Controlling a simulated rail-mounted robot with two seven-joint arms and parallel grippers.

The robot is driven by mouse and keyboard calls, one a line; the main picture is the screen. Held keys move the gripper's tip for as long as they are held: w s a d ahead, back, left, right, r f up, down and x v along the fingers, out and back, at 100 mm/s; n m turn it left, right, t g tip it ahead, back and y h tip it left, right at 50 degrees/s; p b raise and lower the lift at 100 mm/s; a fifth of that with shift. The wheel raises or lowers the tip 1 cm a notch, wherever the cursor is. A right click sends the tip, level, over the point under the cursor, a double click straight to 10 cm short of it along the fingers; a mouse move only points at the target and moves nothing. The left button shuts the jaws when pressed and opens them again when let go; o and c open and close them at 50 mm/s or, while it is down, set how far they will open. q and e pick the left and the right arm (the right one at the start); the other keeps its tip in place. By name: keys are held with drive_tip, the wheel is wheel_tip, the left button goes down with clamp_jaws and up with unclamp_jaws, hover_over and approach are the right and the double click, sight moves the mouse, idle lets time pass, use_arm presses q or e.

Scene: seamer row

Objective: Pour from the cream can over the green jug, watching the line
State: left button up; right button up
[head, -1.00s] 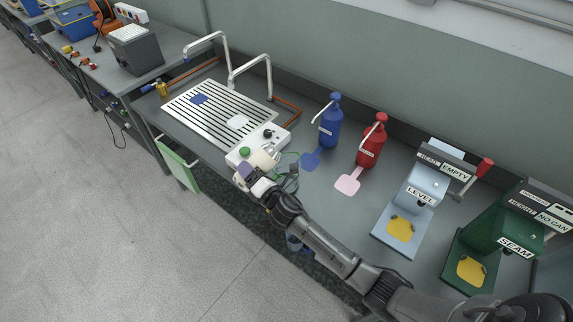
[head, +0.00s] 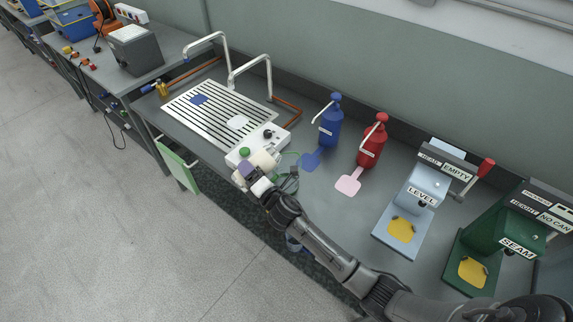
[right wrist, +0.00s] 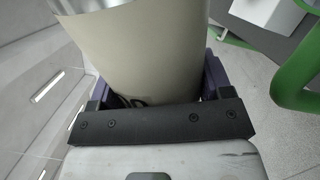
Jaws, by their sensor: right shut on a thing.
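My right gripper (head: 247,172) is shut on the cream can (head: 264,160), at the front edge of the bench by the white control box. In the right wrist view the can (right wrist: 140,50) fills the space between the purple fingers, with its shiny metal rim at the upper left. A thick green curved handle (right wrist: 290,85) shows close on the right in the right wrist view. The jug's line and any liquid cannot be seen. My left gripper is out of view.
The white box (head: 246,150) with a green button stands behind the can, before the slatted drain plate (head: 205,125). Blue (head: 331,122) and red (head: 371,143) pump bottles stand to the right, then the level (head: 408,215) and seam (head: 490,245) stations. A green panel (head: 180,170) hangs off the front edge.

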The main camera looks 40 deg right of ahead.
drive_tip(key=shift+w, duration=0.1)
drive_tip(key=shift+m, duration=0.3)
drive_tip(key=shift+d+m, duration=0.25)
drive_tip(key=shift+m, duration=0.15)
drive_tip(key=shift+d, duration=0.1)
drive_tip(key=shift+d+m, duration=0.15)
drive_tip(key=shift+m, duration=0.15)
drive_tip(key=shift+d+r+m, duration=0.1)
drive_tip(key=shift+d+m, duration=0.1)
drive_tip(key=shift+m, duration=0.1)
drive_tip(key=shift+r, duration=0.1)
drive_tip(key=shift+r+m+p, duration=0.15)
drive_tip(key=shift+m+p, duration=0.15)
drive_tip(key=shift+p, duration=0.05)
